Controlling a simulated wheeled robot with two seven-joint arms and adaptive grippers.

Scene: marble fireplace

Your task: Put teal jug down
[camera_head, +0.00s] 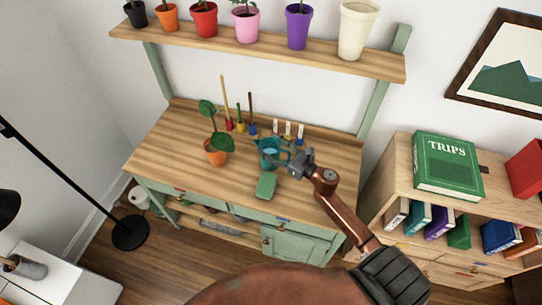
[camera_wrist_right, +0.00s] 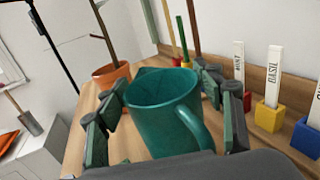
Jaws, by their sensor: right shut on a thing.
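The teal jug (camera_head: 268,153) is at the middle of the wooden potting bench (camera_head: 170,135), toward its back. My right gripper (camera_head: 290,160) reaches in from the lower right and is shut on the jug. In the right wrist view the jug (camera_wrist_right: 165,115) stands roughly upright between the two fingers, its handle facing the camera and its open rim up. Its base is hidden, so I cannot tell whether it touches the bench top. My left gripper is not in view.
An orange pot with a plant (camera_head: 216,157) stands left of the jug. A green block (camera_head: 265,186) lies in front. Tools in coloured holders and white labelled markers (camera_wrist_right: 271,85) line the back edge. A shelf with pots (camera_head: 270,45) hangs above. The bench's left side is free.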

